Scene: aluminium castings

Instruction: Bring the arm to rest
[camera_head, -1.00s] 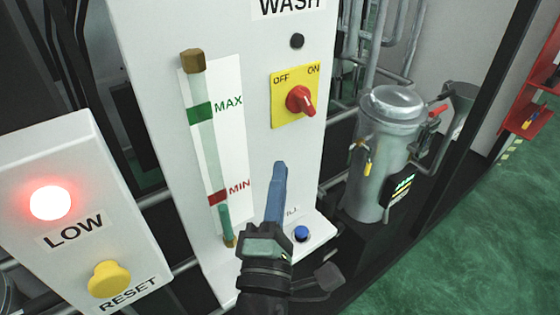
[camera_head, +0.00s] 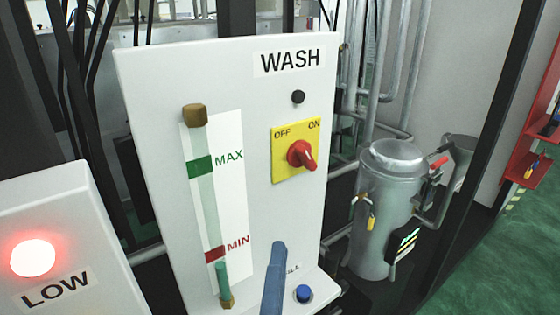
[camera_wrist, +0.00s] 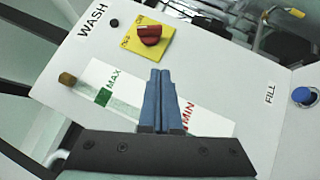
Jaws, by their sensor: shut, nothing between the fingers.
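My gripper (camera_head: 275,270) shows at the bottom of the head view, its blue fingers pointing up in front of the white WASH panel (camera_head: 150,90). In the wrist view the two fingers of my gripper (camera_wrist: 160,75) lie side by side, shut and empty, in front of the level gauge's white backing. A gap between fingertips and panel cannot be judged. The rest of the arm is below the head picture.
The panel carries a red knob (camera_head: 301,154) on a yellow OFF/ON plate, a level gauge (camera_head: 209,200) with liquid near MIN, and a blue button (camera_head: 304,293). A lit red LOW lamp (camera_head: 33,258) is left. A metal canister (camera_head: 385,215) stands right.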

